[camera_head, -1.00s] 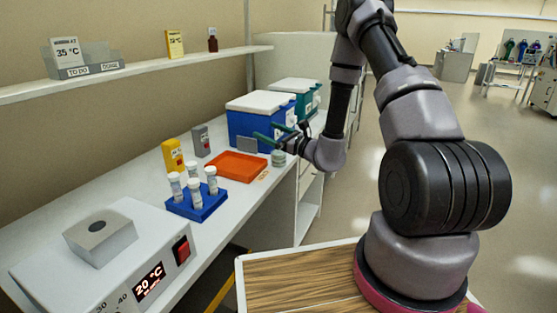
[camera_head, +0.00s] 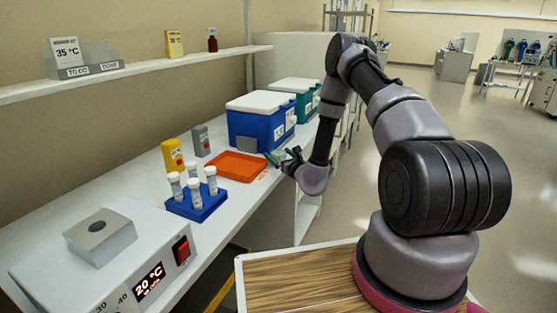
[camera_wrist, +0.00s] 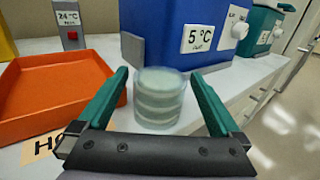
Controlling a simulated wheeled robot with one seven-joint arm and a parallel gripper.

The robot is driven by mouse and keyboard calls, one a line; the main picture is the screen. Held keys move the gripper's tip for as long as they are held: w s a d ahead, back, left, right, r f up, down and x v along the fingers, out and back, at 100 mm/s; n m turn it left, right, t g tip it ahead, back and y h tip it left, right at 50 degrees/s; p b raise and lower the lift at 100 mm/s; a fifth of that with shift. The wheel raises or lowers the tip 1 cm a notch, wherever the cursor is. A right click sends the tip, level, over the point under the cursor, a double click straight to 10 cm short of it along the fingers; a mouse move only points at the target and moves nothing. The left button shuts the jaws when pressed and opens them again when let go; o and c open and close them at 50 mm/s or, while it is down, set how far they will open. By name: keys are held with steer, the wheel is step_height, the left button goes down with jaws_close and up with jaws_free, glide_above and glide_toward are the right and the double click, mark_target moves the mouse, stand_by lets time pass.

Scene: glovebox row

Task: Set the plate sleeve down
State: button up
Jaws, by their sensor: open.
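The plate sleeve (camera_wrist: 159,98), a clear greenish stack of round dishes, stands upright on the white bench (camera_wrist: 225,95) in the wrist view, in front of the blue box. My gripper (camera_wrist: 159,76) is open, with one green finger on each side of the stack and a gap showing at both sides. In the head view my gripper (camera_head: 279,157) is at the bench's front edge, right of the orange tray. I cannot make out the sleeve clearly in the head view.
The orange tray (camera_head: 264,166) lies left of the sleeve, with a label strip (camera_wrist: 42,146) beside it. The blue box (camera_head: 262,128) marked 5 °C and a green box (camera_head: 311,92) stand behind. A blue tube rack (camera_head: 212,207) stands nearer.

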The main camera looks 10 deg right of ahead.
mark_target(275, 151)
steer(key=x, duration=0.3)
steer(key=shift+w, duration=0.25)
steer(key=shift+c, duration=0.3)
steer(key=c, duration=1.5)
